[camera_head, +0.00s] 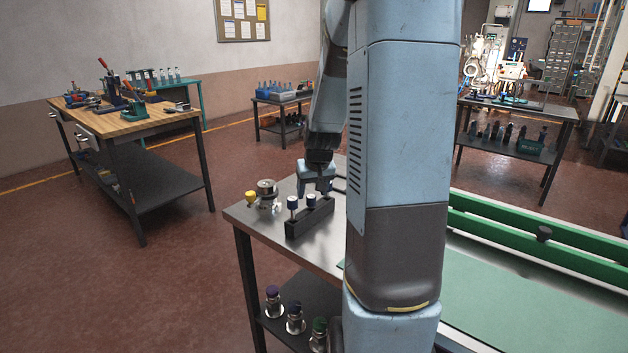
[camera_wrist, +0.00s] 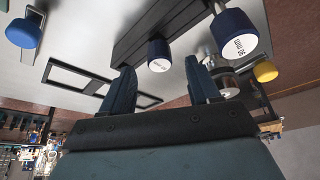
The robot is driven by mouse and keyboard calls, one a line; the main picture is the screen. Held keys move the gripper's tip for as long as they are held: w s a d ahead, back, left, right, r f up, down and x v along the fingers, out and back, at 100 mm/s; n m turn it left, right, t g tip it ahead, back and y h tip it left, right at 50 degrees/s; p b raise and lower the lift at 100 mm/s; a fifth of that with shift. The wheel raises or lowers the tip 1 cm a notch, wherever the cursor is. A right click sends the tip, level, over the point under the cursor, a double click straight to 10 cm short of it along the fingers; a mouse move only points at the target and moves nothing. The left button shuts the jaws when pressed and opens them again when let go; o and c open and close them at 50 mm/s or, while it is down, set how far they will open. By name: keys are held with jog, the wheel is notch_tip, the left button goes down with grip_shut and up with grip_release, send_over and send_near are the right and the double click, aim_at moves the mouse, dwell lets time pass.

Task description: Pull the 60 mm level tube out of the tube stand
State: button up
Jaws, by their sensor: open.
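The black tube stand (camera_head: 309,220) is on the metal table, with two blue-capped tubes in it. My gripper (camera_wrist: 160,68) is open and empty, one finger to each side of the middle tube in the picture. I see no contact, and the depth between them is unclear. In the head view my gripper (camera_head: 325,195) is close to the stand.
A yellow-capped item (camera_head: 250,198) and a round metal fixture (camera_head: 267,194) stand left of the stand. A separate blue cap (camera_wrist: 22,33) and a black frame (camera_wrist: 85,78) are at the left in the wrist view. A green mat (camera_head: 520,290) lies to the right.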

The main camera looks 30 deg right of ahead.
aim_at(311, 196)
jog(key=shift+x, duration=1.85)
jog(key=shift+c, duration=0.2)
grip_shut()
